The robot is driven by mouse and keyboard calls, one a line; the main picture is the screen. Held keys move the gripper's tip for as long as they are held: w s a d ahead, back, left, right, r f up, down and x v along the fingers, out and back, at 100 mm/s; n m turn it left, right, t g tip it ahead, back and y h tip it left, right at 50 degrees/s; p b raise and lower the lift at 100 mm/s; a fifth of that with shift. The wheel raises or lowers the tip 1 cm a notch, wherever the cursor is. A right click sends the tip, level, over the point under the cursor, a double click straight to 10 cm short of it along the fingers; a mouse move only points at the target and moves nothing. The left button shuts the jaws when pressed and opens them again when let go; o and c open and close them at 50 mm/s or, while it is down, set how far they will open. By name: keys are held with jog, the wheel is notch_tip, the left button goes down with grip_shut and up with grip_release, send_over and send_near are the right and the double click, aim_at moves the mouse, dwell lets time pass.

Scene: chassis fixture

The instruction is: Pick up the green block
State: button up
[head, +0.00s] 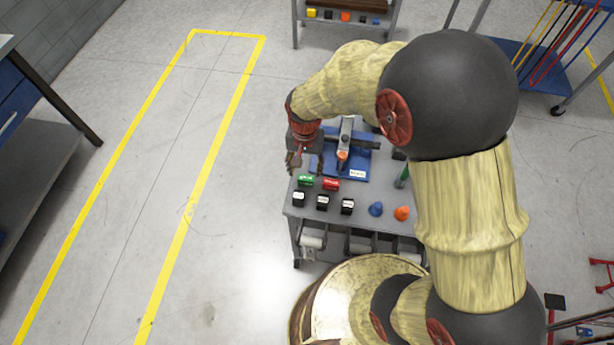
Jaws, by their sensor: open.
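The green block (305,180) lies near the left edge of the grey cart top, just left of a red block (331,184). My gripper (304,166) hangs over the left part of the cart, slightly behind the green block in the picture. Its fingers point down and are open, with no object seen between them. The height of the fingertips above the cart top cannot be told from this view. The green block's top and front are in plain view.
A blue fixture (354,165) with a grey upright stands behind the blocks. Several black-and-white blocks (323,202) line the front, beside a blue piece (376,209) and an orange piece (402,213). A green post (403,176) stands at right. Floor left of the cart is clear.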

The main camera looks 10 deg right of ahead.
aim_at(306, 178)
notch_tip(306, 178, down, 7)
jog(key=b, duration=0.2)
jog(key=shift+w+d+f+b, duration=0.1)
jog(key=shift+b, duration=0.2)
jog(key=shift+c, duration=0.4)
jog(key=c, duration=0.6)
